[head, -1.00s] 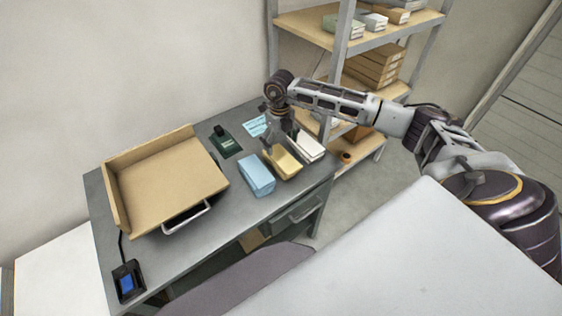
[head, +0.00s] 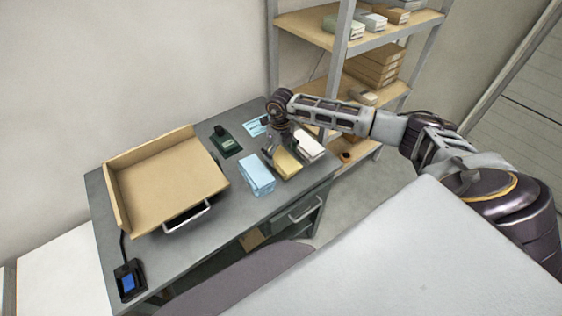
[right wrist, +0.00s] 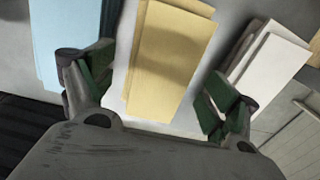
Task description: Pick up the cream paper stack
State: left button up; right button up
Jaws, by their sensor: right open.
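The cream paper stack (head: 288,166) lies on the grey desk between a blue stack and a white stack. It fills the upper middle of the right wrist view (right wrist: 165,60). My right gripper (head: 282,151) is over it, open and empty. In the right wrist view its green-padded fingers (right wrist: 160,88) are spread, one to each side of the cream stack, with gaps between. I cannot tell how far above the desk the fingertips are. My left gripper is not in view.
The blue stack (head: 257,175) is close on the left and the white stack (head: 310,147) close on the right. A wooden tray (head: 165,180), a dark green device (head: 226,141) and a small screen device (head: 129,281) stand on the desk (head: 245,212). A shelf rack (head: 350,40) is behind.

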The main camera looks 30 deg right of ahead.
aim_at(281, 157)
jog(key=shift+s+f+p, duration=0.1)
jog(key=shift+f+p, duration=0.3)
jog(key=shift+f, duration=1.75)
jog(key=c, duration=1.4)
